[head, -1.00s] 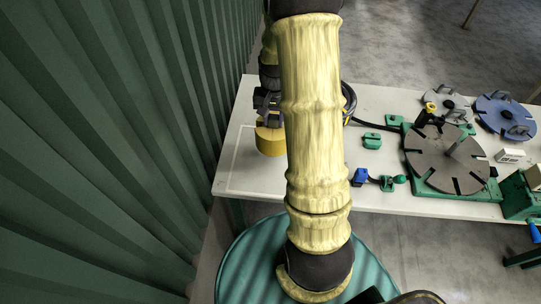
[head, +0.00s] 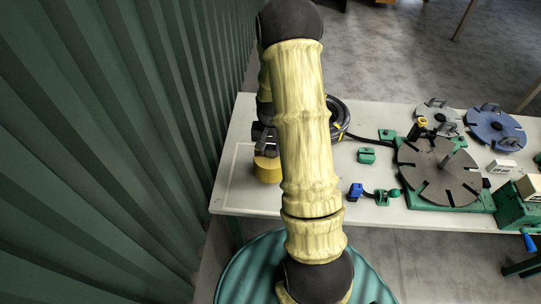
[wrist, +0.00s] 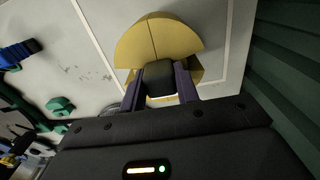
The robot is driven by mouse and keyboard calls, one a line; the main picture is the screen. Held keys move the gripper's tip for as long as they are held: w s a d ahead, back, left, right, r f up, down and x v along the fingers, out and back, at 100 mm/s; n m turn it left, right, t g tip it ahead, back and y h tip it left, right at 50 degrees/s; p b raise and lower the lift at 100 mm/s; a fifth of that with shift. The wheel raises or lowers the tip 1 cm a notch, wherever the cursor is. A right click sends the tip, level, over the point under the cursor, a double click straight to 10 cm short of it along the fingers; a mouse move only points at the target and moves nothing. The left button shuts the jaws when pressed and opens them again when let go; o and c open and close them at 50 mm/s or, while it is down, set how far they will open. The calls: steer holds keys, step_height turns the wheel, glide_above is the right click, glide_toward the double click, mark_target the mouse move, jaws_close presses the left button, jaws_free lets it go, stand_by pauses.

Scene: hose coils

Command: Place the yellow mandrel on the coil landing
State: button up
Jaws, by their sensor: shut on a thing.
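The yellow mandrel (head: 267,170) is at the left end of the white table, below my gripper (head: 264,142). In the wrist view the mandrel (wrist: 158,38) shows as two yellow half-round parts split by a thin seam. My gripper (wrist: 161,82) is shut on its dark central block. The coil landing (head: 229,172) looks to be the area marked by a thin pale outline on the tabletop. The mandrel is over this area, between two outline lines in the wrist view. I cannot tell whether its underside touches the table. My arm hides part of the landing's right side.
A black hose coil (head: 340,118) lies right of my arm. Further right are a grey slotted disc (head: 440,170) on a green base, a blue disc (head: 496,128), a green block (head: 366,155) and a blue-handled clamp (head: 356,190). A green corrugated wall (head: 130,130) stands close on the left.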

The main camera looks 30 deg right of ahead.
mark_target(270, 156)
steer(key=shift+a+f, duration=0.2)
steer(key=shift+f, duration=0.2)
step_height(270, 156, down, 2)
steer(key=shift+f+p, duration=0.1)
steer(key=shift+p, duration=0.5)
steer(key=shift+f, duration=0.65)
steer(key=o, duration=1.1)
steer(key=shift+r, duration=0.2)
step_height(270, 156, up, 12)
steer(key=b, duration=0.3)
steer(key=shift+f+b, duration=0.1)
steer(key=shift+b, duration=0.2)
